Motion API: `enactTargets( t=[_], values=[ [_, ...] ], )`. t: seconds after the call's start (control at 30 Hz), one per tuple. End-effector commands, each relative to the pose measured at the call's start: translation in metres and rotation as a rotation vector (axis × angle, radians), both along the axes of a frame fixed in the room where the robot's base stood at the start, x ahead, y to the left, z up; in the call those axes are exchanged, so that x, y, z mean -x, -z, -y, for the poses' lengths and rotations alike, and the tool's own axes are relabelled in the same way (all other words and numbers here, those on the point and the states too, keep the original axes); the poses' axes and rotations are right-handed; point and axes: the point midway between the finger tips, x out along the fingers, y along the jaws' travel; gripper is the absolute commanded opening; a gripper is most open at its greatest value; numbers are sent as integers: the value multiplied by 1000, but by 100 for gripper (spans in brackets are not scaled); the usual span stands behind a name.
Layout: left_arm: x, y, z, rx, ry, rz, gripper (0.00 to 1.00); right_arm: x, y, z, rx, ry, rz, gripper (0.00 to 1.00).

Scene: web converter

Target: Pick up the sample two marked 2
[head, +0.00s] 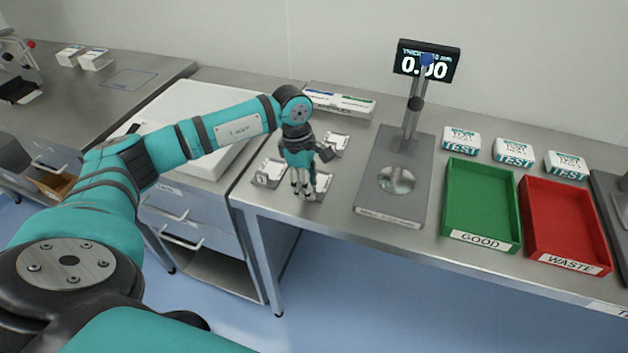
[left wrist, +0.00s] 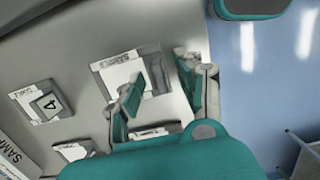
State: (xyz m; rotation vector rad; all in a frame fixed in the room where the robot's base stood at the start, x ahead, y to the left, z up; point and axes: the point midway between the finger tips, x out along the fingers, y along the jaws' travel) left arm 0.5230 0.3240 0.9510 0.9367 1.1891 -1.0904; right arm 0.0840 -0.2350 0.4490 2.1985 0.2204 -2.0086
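In the head view my left gripper (head: 302,190) points down over a group of small white sample plates in grey holders. One plate (head: 270,173) lies to its left, one (head: 337,142) behind it to the right, and one (head: 322,183) just right of its fingers, partly hidden. In the left wrist view my left gripper (left wrist: 160,80) has its fingers apart, with a sample plate (left wrist: 117,76) and its holder beyond them. A plate marked 4 (left wrist: 43,103) lies at the left. Two more plates are partly covered by the gripper. I cannot read a 2. My right gripper is not in view.
A thickness gauge (head: 393,205) with a screen (head: 427,62) stands right of the samples. A green GOOD tray (head: 480,235) and a red WASTE tray (head: 567,259) follow. A long labelled box (head: 340,104) lies behind the samples. The table's front edge is close to the gripper.

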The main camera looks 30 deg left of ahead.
Motion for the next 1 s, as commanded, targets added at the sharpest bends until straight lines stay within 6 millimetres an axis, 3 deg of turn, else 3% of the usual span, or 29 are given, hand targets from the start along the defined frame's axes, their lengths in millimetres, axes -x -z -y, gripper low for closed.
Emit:
enactTargets(
  t=[0.13, 0.37, 0.63, 1.0],
  values=[
    [0, 11, 1, -1, 1, 0, 37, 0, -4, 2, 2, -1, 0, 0],
    [0, 13, 1, -1, 1, 0, 35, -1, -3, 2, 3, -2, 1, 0],
    [0, 12, 1, -1, 0, 1, 0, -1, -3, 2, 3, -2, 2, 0],
    [0, 12, 1, -1, 0, 1, 0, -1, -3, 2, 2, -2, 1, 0]
  ],
)
